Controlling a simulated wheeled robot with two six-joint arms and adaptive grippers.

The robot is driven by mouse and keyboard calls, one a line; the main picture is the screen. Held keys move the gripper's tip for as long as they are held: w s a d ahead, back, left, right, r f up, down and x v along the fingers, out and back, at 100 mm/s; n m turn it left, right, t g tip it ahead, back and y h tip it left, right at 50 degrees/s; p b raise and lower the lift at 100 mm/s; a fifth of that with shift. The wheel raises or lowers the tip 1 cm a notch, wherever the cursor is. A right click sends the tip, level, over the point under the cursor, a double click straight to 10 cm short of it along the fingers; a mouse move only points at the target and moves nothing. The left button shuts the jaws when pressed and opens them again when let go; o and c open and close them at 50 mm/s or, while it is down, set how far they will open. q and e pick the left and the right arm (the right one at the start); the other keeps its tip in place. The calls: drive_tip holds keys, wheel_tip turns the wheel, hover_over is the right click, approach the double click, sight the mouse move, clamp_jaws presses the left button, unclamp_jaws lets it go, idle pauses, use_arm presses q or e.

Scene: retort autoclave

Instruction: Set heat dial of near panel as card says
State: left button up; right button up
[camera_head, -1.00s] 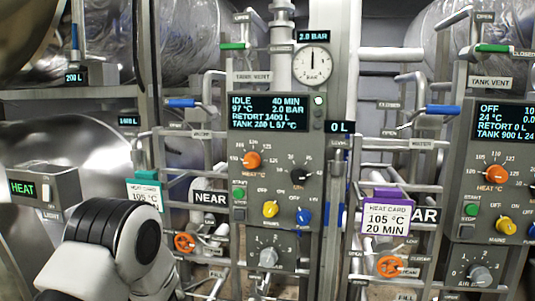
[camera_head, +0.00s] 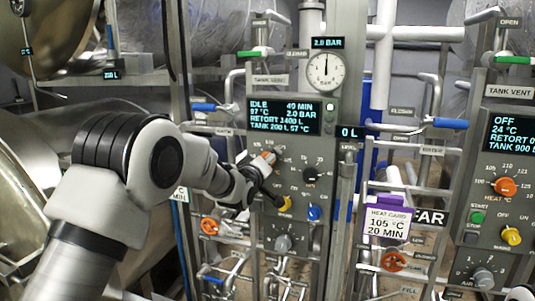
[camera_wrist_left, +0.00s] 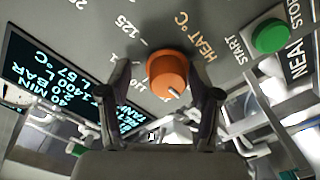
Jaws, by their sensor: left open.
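The near panel (camera_head: 262,90) stands mid-frame in the head view, its display reading IDLE, 40 MIN, 97 °C, 2.0 BAR. Its orange heat dial (camera_head: 268,156) is partly covered by my gripper. In the left wrist view the heat dial (camera_wrist_left: 166,70) shows whole, with a white mark on its lower edge and 125 and 110 on the scale. My left gripper (camera_wrist_left: 165,84) is open, one finger on each side of the dial; contact cannot be told. A purple-clipped heat card (camera_head: 387,222) reads 105 °C, 20 MIN. Another card (camera_head: 181,195) is mostly hidden behind my arm. My right gripper is not in view.
Below the heat dial are a yellow knob (camera_head: 285,203), a blue knob (camera_head: 314,212) and a grey air knob (camera_head: 283,243). A black knob (camera_head: 312,174) sits to its right. The green start button (camera_wrist_left: 270,37) is close to my right-hand finger. A second panel (camera_head: 500,150) stands at right.

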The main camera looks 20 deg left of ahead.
use_arm(q)
drive_tip(key=shift+a+f, duration=0.1)
drive_tip(key=shift+a, duration=0.6)
drive_tip(key=c, duration=0.9)
drive_tip(key=shift+d, duration=0.3)
drive_tip(key=shift+c, duration=1.2)
drive_tip(key=shift+a+f, duration=0.1)
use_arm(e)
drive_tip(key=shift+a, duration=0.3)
